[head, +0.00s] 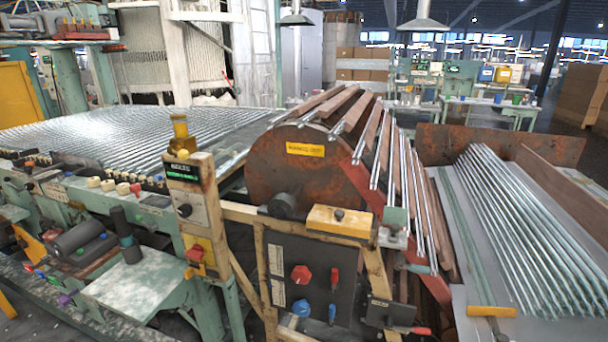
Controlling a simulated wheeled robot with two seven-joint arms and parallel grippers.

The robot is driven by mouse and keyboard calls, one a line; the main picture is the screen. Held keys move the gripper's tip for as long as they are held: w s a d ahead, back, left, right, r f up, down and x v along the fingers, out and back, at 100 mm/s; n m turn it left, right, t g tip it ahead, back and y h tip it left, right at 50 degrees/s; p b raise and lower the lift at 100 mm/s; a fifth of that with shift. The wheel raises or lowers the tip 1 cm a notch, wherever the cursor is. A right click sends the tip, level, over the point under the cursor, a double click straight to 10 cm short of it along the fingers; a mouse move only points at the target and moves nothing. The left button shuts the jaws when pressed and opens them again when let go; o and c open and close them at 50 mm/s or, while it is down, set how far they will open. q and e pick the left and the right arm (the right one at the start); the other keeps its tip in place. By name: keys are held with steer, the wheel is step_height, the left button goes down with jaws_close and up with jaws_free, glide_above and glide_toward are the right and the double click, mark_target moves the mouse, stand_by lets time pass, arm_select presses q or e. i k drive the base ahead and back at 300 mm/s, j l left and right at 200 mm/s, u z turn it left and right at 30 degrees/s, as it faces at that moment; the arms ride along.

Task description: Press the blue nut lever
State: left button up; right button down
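A dark control panel (317,285) is mounted on the wooden frame below the large rusty drum. At its bottom are two blue controls: a faceted, nut-like blue knob (302,308) and, just right of it, a small blue lever (332,314). I cannot tell for certain which is the blue nut lever. Above them are a red knob (300,274) and a red lever (334,277). Neither of my grippers shows in the head view, and nothing covers the blue controls.
The rusty drum (275,165) carries wooden slats and glass tubes. A small black box with a red handle (391,314) sits right of the panel. A green machine with a wide tube bed (120,140) fills the left. A metal tray of tubes (455,290) stands right.

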mark_target(332, 308)
steer(key=i+j, duration=0.75)
